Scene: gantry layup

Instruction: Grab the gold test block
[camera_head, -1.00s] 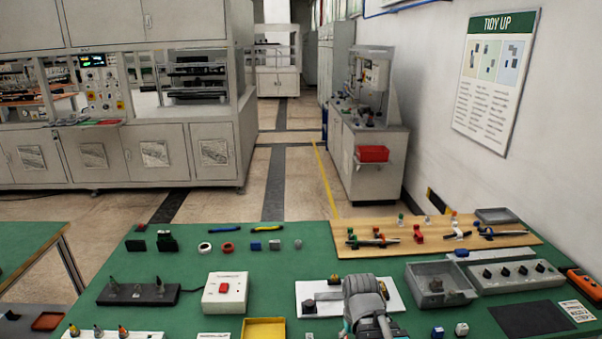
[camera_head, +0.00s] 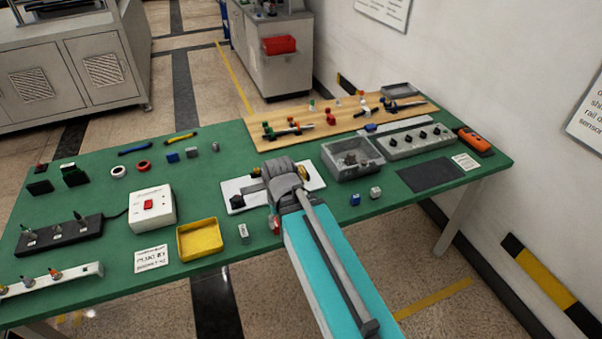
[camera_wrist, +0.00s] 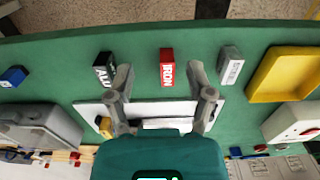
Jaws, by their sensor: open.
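A small gold item (camera_head: 304,172), which may be the gold test block, shows on the white plate (camera_head: 313,180) just right of my gripper in the head view. In the wrist view a gold piece (camera_wrist: 104,126) sits by the left finger, partly hidden by it; its full shape cannot be told. My gripper (camera_wrist: 160,76) is open and empty above the table. A red block marked IRON (camera_wrist: 167,68) shows between its fingers, and a dark block marked ALU (camera_wrist: 103,70) beside the left finger. A grey labelled block (camera_wrist: 230,64) stands to the right.
A yellow tray (camera_head: 180,241) and a white box with a red button (camera_head: 135,213) stand to the left. A grey bin (camera_head: 374,168) stands to the right, near small blue (camera_head: 355,200) and pale (camera_head: 376,193) blocks. A wooden board (camera_head: 262,143) with fixtures lies behind.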

